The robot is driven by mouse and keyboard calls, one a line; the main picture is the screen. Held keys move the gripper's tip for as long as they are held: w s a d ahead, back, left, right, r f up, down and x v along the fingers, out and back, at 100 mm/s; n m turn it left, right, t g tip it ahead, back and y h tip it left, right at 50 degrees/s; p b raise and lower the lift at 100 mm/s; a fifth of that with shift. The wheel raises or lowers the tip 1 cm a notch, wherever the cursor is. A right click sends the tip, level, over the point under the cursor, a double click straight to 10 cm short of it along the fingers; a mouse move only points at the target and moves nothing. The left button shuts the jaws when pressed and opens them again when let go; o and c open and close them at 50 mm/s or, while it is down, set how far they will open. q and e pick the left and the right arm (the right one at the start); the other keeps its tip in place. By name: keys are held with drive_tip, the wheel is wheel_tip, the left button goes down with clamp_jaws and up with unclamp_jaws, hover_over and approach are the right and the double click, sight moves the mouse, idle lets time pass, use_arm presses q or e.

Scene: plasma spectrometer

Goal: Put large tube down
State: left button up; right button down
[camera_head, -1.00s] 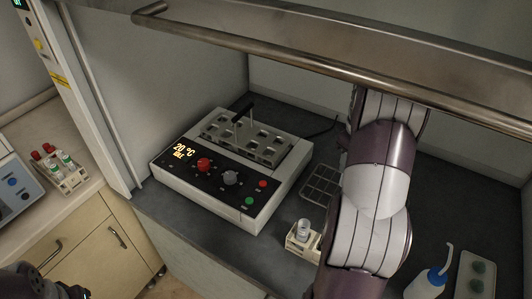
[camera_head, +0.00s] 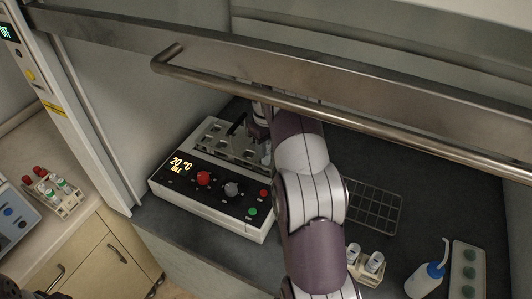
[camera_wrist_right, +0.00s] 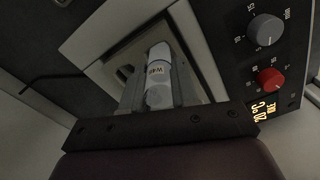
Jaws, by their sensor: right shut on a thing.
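My right gripper (camera_head: 259,128) is over the right part of the heater's metal tube block (camera_head: 214,132), partly hidden by the handle bar and my arm. It is shut on a large white-capped tube (camera_head: 266,154), which shows small in the head view. In the right wrist view the tube (camera_wrist_right: 158,75), with dark lettering, sits between the two fingers of the gripper (camera_wrist_right: 155,85), over the block's opening. I cannot tell how deep its lower end is. Only a dark sliver of my left arm shows at the lower left corner of the head view; its fingers are out of frame.
The heater (camera_head: 215,192) reads 20 °C. A black handle stands up from its block. A metal handle bar (camera_head: 330,112) crosses above the workspace. An empty wire rack (camera_head: 375,208), a small rack with two tubes (camera_head: 366,264) and a wash bottle (camera_head: 426,278) are to the right.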

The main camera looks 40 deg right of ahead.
drive_tip(key=shift+s+f+p, duration=0.1)
drive_tip(key=shift+f+p, duration=0.2)
drive_tip(key=shift+f, duration=0.75)
drive_tip(key=c, duration=0.9)
unclamp_jaws()
drive_tip(key=shift+f, duration=0.15)
drive_tip(key=shift+o, duration=0.2)
